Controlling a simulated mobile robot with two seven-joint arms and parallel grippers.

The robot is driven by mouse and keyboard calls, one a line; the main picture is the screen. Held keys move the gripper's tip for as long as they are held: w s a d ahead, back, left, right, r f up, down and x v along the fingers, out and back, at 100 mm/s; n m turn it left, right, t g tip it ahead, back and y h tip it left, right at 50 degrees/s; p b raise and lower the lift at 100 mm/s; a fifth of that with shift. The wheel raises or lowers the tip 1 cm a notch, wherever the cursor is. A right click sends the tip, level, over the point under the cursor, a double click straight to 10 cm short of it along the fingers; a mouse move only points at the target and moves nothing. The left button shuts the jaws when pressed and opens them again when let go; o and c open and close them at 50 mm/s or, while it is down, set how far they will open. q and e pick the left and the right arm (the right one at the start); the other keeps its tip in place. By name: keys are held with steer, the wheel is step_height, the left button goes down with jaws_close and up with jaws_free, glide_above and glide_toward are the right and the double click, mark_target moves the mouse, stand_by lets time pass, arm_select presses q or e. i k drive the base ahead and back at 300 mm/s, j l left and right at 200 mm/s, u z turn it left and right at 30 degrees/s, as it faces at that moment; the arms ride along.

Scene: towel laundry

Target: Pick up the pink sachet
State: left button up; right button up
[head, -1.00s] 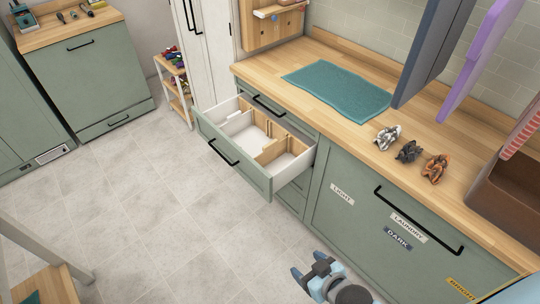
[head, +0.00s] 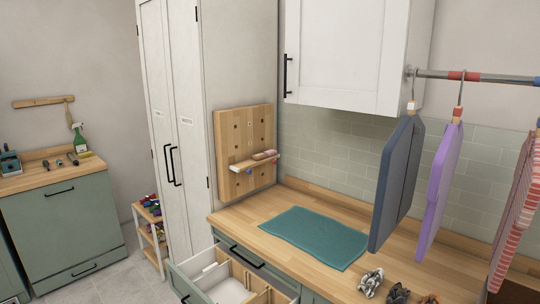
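No thing in the head view is clearly a pink sachet. A small pinkish item (head: 264,155) lies on the little shelf of the wooden pegboard (head: 228,140), but it is too small to tell what it is. Neither of my grippers is in view.
A drawer (head: 184,287) with wooden dividers stands open below the counter (head: 235,214). A teal towel (head: 315,237) lies flat on the counter. Grey (head: 397,185) and purple (head: 438,190) towels hang from a rail at right. Several crumpled bundles (head: 371,282) sit at the counter's front.

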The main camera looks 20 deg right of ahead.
mark_target(271, 152)
steer(key=u, duration=0.4)
steer(key=i, duration=1.55)
steer(key=i+j, duration=0.1)
steer(key=i, duration=1.45)
steer(key=i+z, duration=0.1)
steer(key=i, duration=1.4)
steer(key=j, duration=0.1)
